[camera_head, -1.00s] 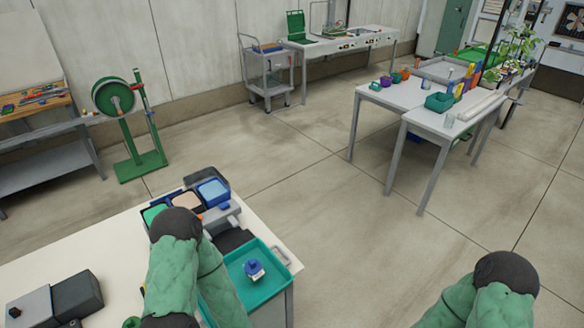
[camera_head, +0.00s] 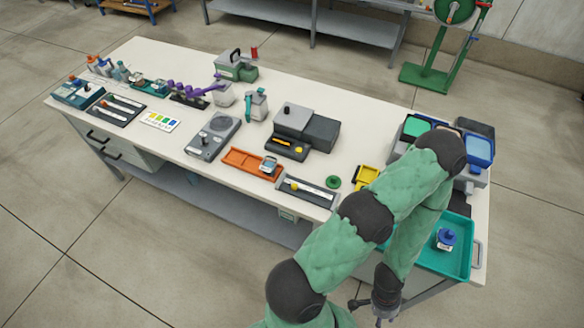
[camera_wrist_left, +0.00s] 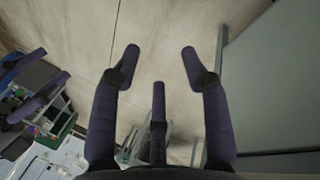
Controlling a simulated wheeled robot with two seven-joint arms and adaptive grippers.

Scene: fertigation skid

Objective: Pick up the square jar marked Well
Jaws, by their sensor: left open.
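A small jar with a blue lid (camera_head: 446,240) stands upright in a teal tray (camera_head: 425,262) at the table's right end. A second small jar (camera_head: 268,166) with a dark top stands at the right end of an orange tray (camera_head: 245,160). Their labels are too small to read, so I cannot tell which is marked Well. My left gripper (camera_head: 378,312) hangs in front of the table's near edge, apart from both jars. In the left wrist view its fingers (camera_wrist_left: 160,56) are spread and empty above the floor. My right gripper is not in view.
My left arm crosses in front of the table's right part. A black and grey box (camera_head: 307,125), a grey scale-like device (camera_head: 213,135), a slotted tray (camera_head: 308,191) and coloured bins (camera_head: 479,150) stand on the white table (camera_head: 200,80). Floor is clear in front.

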